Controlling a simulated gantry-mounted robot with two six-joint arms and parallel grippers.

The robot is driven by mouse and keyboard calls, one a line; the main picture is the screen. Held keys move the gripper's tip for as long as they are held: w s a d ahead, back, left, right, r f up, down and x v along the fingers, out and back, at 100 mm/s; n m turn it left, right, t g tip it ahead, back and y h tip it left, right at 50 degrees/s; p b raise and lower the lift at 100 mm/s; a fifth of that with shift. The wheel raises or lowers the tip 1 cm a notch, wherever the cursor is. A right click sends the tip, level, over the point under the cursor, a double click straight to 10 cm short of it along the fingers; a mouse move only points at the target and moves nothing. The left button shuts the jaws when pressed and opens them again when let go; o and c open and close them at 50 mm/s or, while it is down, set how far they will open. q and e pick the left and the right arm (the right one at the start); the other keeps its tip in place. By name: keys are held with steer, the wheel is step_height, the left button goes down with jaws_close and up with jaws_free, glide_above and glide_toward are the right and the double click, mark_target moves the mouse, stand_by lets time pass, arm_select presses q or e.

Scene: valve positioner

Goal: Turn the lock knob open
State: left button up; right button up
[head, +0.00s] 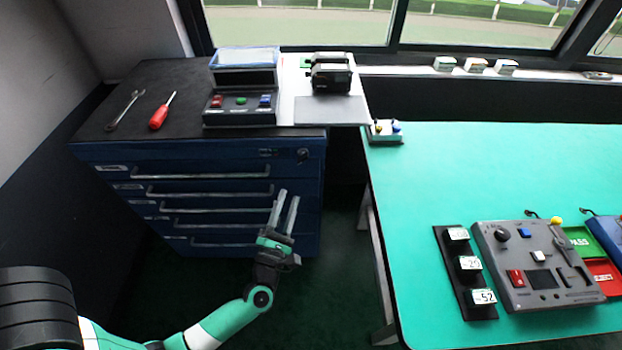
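A blue drawer cabinet (110,158) stands at the left. A small round dark knob (303,156), which looks like the lock knob, sits at the right end of its top drawer front; its turned position is too small to tell. My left gripper (288,194) is in front of the cabinet's lower drawers, below the knob and apart from it. Its two fingers point up with a gap between them, and nothing is held. My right gripper is not in view.
Drawer handles (208,197) stick out of the cabinet front near my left gripper. A wrench (125,110), a red screwdriver (161,112) and a button box (240,103) lie on top. A green table (430,180) with a grey control panel (520,290) stands at the right.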

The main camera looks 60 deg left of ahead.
mark_target(302, 162)
arm_select(q)
steer(key=x, duration=1.2)
steer(key=shift+w+d+r+b, duration=0.1)
steer(key=shift+d+r+b, duration=0.05)
steer(key=shift+b, duration=0.25)
jaws_close()
